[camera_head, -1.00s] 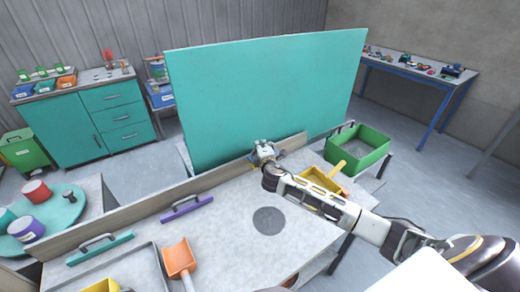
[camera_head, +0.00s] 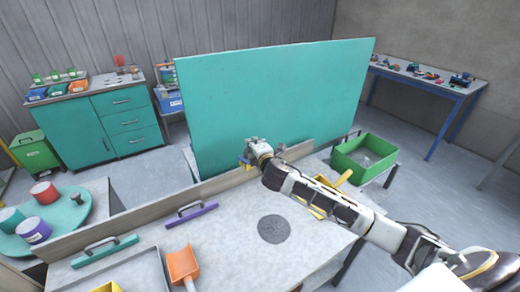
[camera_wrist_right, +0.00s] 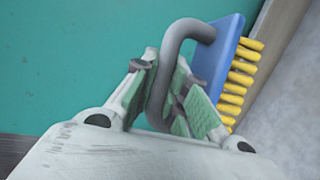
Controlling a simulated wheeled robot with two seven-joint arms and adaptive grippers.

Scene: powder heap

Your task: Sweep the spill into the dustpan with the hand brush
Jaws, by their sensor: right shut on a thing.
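My right gripper (camera_head: 254,156) is at the foot of the upright teal panel, by the wooden edge board. In the right wrist view, its pads (camera_wrist_right: 170,100) are shut on the dark looped handle of a blue hand brush (camera_wrist_right: 222,55) with yellow bristles. In the head view the brush (camera_head: 246,162) is mostly hidden by the gripper. The spill, a round dark grey powder heap (camera_head: 273,229), lies on the worktop, nearer than the gripper and apart from the brush. A yellow pan (camera_head: 318,211), apparently the dustpan, is mostly hidden behind my right arm. My left gripper is out of view.
A purple handled tool (camera_head: 191,215), a green handled tool (camera_head: 104,250) and an orange scoop (camera_head: 183,265) lie left of the heap. A grey tray (camera_head: 150,275) is at the near left. A green bin (camera_head: 364,158) stands right. The teal panel (camera_head: 280,105) rises behind.

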